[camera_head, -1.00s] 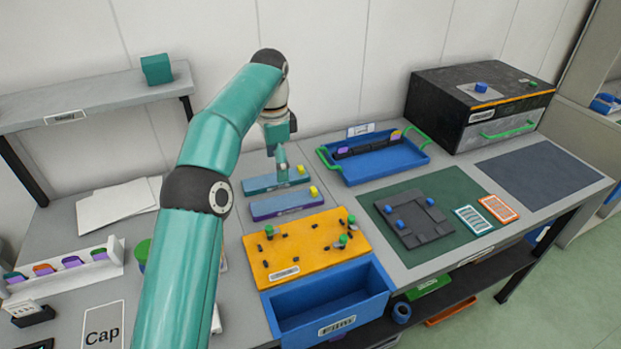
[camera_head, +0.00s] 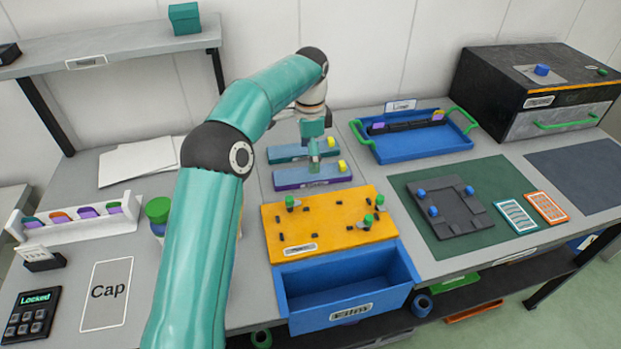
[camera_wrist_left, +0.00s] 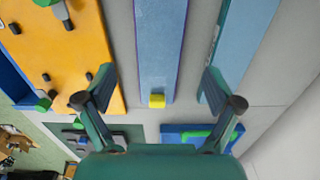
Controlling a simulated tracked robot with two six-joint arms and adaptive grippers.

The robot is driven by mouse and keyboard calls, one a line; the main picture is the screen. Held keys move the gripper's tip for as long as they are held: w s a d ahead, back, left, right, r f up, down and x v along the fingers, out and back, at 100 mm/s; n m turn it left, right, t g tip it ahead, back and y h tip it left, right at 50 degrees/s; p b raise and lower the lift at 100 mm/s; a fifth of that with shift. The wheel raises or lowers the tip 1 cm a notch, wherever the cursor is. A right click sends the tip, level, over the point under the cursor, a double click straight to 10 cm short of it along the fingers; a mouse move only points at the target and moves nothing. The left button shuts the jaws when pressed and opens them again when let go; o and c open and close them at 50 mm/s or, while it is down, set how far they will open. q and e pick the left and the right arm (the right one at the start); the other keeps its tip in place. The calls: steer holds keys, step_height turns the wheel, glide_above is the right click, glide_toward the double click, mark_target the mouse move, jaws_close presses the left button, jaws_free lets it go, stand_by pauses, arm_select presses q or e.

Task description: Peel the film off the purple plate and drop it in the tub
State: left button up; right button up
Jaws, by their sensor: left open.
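The purple plate (camera_head: 290,181) lies flat on the bench, covered by a pale blue film with a yellow tab (camera_head: 342,166) at its right end. In the left wrist view the film (camera_wrist_left: 160,45) runs down to the yellow tab (camera_wrist_left: 157,101). My left gripper (camera_head: 314,160) is above the purple plate, left of the tab in the head view. In the left wrist view my open, empty left gripper (camera_wrist_left: 157,96) has its fingers spread either side of the plate's tab end. The blue tub (camera_head: 345,287), labelled Film, is at the bench's front. My right gripper is out of view.
A teal plate (camera_head: 285,154) with its own yellow tab lies just behind. An orange board (camera_head: 330,220) with green knobs and black pegs stands between the purple plate and the tub. A blue tray (camera_head: 420,147) with green handles is to the right.

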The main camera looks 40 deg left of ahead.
mark_target(312, 176)
arm_select(q)
steer(key=shift+w+d+f, duration=0.1)
steer(key=shift+f, duration=1.25)
steer(key=shift+w+d+f, duration=0.1)
steer(key=shift+f, duration=1.25)
steer(key=shift+c, duration=0.4)
steer(key=c, duration=1.3)
